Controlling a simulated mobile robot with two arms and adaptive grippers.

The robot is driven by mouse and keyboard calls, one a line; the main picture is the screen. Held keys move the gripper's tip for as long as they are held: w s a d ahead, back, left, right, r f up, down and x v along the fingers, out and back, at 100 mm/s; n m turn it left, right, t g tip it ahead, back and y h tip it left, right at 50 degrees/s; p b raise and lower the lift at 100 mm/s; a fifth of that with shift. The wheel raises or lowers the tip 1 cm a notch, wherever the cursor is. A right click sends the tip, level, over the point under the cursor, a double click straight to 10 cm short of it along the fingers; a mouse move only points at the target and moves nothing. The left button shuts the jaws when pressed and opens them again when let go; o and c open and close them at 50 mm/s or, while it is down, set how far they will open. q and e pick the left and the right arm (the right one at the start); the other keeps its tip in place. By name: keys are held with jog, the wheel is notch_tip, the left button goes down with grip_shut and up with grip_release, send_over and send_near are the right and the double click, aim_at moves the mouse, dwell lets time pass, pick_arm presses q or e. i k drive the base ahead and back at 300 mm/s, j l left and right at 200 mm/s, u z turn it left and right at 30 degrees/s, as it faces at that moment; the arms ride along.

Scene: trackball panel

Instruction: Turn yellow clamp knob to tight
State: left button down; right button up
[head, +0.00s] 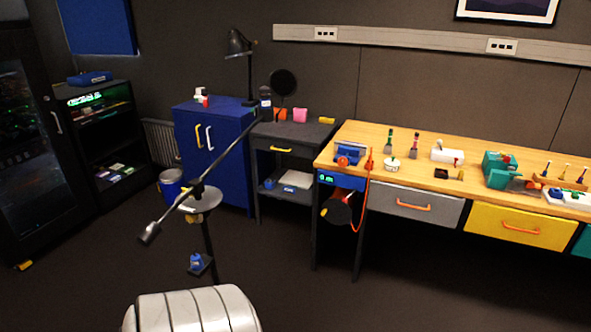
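A dark stand (208,234) with a long slanted boom (222,164) stands on the floor left of centre in the head view. The boom's near end carries a grey weight (149,233). A small yellowish part (192,219) sits on the stand's upright, just under a pale disc (203,202). It may be the yellow clamp knob, but it is too small to tell its shape or setting. Neither of my grippers shows, and nothing is seen touching the stand.
A wooden workbench (405,178) with tools and drawers fills the right. A grey side table (262,165), a blue cabinet (222,160) and a dark shelf (88,140) line the wall. Dark floor (80,265) is open around the stand.

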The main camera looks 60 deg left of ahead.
aim_at(190, 219)
jog(key=k+j+z, duration=0.2)
jog(key=j+z, duration=0.15)
jog(key=j, duration=0.2)
jog(key=k+j+z, duration=0.7)
jog(key=j, duration=0.15)
jog(key=i+j, duration=0.05)
jog(key=i, duration=0.05)
